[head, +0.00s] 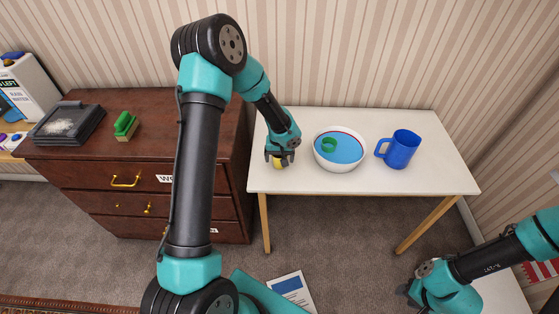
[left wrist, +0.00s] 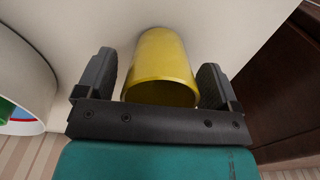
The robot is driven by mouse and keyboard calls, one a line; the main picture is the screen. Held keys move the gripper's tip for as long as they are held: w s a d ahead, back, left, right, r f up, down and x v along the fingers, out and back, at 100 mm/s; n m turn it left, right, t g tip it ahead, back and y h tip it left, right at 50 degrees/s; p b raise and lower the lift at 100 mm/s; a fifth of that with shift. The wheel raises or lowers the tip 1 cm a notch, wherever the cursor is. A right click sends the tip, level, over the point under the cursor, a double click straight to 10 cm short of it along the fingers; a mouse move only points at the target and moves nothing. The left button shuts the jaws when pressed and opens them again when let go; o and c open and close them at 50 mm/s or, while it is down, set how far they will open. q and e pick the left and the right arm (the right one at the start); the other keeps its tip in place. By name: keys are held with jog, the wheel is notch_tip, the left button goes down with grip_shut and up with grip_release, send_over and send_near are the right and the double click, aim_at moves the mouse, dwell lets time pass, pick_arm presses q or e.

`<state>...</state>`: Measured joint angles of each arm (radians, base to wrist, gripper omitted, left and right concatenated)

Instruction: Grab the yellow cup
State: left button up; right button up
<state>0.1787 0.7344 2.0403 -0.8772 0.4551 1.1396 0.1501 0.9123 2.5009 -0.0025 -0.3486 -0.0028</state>
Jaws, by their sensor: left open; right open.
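The yellow cup (head: 278,164) is at the left end of the white table (head: 300,180), mostly hidden by my left gripper in the head view. In the left wrist view the yellow cup (left wrist: 162,62) stands between the two fingers of my left gripper (left wrist: 160,85). The left gripper (head: 279,158) is open, with a finger on each side of the cup; a narrow gap shows on each side. My right gripper (head: 408,291) is at the lower right, away from the table top, and is open.
A white bowl (head: 318,155) with blue inside and a green ring-like thing (head: 329,145) stands right of the cup. A blue mug (head: 403,149) is farther right. A brown dresser (head: 130,155) with a green block (head: 125,124) and dark tray (head: 68,127) adjoins the left.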

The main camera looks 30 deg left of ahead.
pick_arm(q)
jog(key=shift+f, duration=0.25)
jog(key=shift+c, duration=0.5)
jog(key=c, duration=1)
jog(key=shift+o, duration=0.2)
jog(key=shift+r, duration=0.1)
jog(key=shift+r, duration=1.5)
jog(key=shift+s+d+r, duration=0.15)
jog(key=shift+r, duration=0.15)
jog(key=s+d+r, duration=0.1)
jog(key=s+d, duration=0.7)
jog(key=s, duration=0.5)
jog(key=shift+s+r, duration=0.15)
